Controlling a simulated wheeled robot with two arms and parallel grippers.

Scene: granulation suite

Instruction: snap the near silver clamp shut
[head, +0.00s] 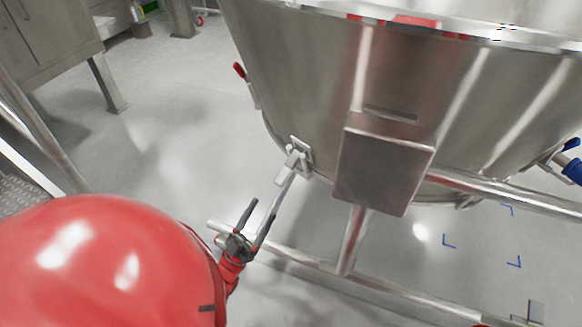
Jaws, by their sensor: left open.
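The near silver clamp (301,155) sits on the lower edge of the big steel vessel (300,80), left of a steel box. A slim silver bar slants down and left from just below the clamp toward my gripper; I cannot tell whether it is the clamp's lever or part of the frame. My left gripper (263,208) is below and left of the clamp, its two dark fingers apart and pointing up toward it. The bar's lower end shows between or behind the fingers; contact cannot be told. My right gripper is not in view.
The steel box (385,165) juts from the vessel right of the clamp. A tubular frame (350,240) runs below. A red-handled fitting (241,72) is on the vessel's left side, and a blue-handled one (571,158) at the far right. Floor at left is clear before a steel cabinet (50,40).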

